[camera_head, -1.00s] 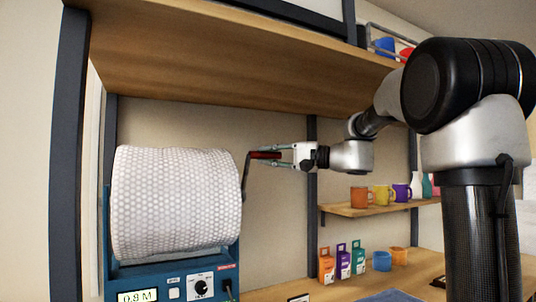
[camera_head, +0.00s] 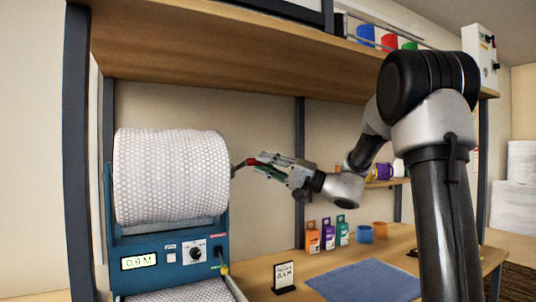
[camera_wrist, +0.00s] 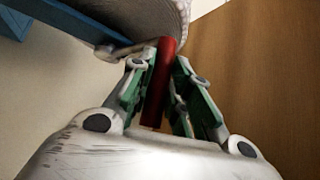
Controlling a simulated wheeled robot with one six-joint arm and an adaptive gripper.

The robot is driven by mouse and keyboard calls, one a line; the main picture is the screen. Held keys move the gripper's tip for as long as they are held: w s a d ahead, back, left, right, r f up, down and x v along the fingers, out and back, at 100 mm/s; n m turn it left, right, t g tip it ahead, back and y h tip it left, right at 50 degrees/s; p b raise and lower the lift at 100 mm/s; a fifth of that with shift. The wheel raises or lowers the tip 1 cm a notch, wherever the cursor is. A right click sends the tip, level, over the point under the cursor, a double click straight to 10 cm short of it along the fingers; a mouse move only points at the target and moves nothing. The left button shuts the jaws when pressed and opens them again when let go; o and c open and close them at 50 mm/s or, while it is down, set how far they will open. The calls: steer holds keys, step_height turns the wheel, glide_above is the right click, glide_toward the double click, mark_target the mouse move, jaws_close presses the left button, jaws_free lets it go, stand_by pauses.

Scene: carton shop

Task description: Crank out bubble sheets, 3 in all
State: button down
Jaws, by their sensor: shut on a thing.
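A large white bubble-wrap roll (camera_head: 172,178) sits in a blue dispenser (camera_head: 208,262) at the left in the head view. The dispenser's display (camera_head: 139,262) reads 0.9 M. Bubble wrap (camera_head: 185,291) shows below the front panel, cut off by the picture edge. A crank with a red handle (camera_head: 249,162) sticks out at the roll's right side. My gripper (camera_head: 263,166) is shut on this handle. In the wrist view the red handle (camera_wrist: 164,60) lies between the green-padded fingers, and the roll's edge (camera_wrist: 160,14) is above it.
A small sign (camera_head: 284,274) stands on the wooden bench, beside a blue mat (camera_head: 365,281). A wooden shelf (camera_head: 230,60) hangs above the roll. The bench around the mat is mostly clear.

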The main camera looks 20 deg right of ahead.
step_height(320, 180, down, 7)
steer(key=w+n+y, duration=0.1)
steer(key=shift+f, duration=0.2)
steer(key=shift+w, duration=0.1)
steer(key=shift+n, duration=0.3)
stand_by(0.3)
